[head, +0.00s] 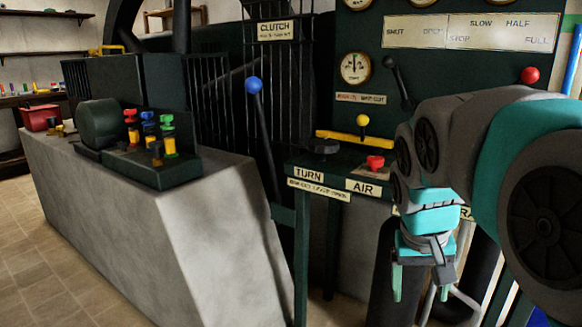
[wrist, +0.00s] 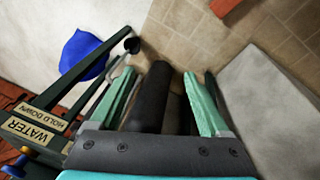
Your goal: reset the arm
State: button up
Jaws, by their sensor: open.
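My gripper (head: 421,286) hangs fingers-down at the end of my bent arm, right of centre in the head view. It is in front of the dark green control stand and below the level of its small table. In the wrist view its two green fingers (wrist: 159,74) are spread apart. A thick black pipe (wrist: 152,98) shows between them, apparently beyond the fingers; whether they touch it I cannot tell. I see nothing held. My arm's large grey and teal links cover the right side of the head view and hide part of the control stand.
The small table (head: 318,166) carries a red AIR button (head: 375,162). A blue-knobbed clutch lever (head: 262,130) stands left of it. A concrete plinth (head: 160,215) fills the left. The wrist view shows a WATER sign (wrist: 30,133), a blue object (wrist: 82,55) and tiled floor (wrist: 195,35).

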jog(key=s+a+f+n+g+y, duration=0.1)
jog(key=s+a+f, duration=0.2)
jog(key=s+f, duration=0.4)
jog(key=s+a+f+n+g+y, duration=0.1)
jog(key=s+a+f+g, duration=0.1)
jog(key=s+f, duration=0.5)
jog(key=s+a, duration=0.1)
jog(key=s, duration=0.5)
jog(key=shift+s+a+f, duration=0.15)
jog(key=shift+s+a, duration=0.2)
jog(key=shift+s, duration=0.05)
dwell(0.4)
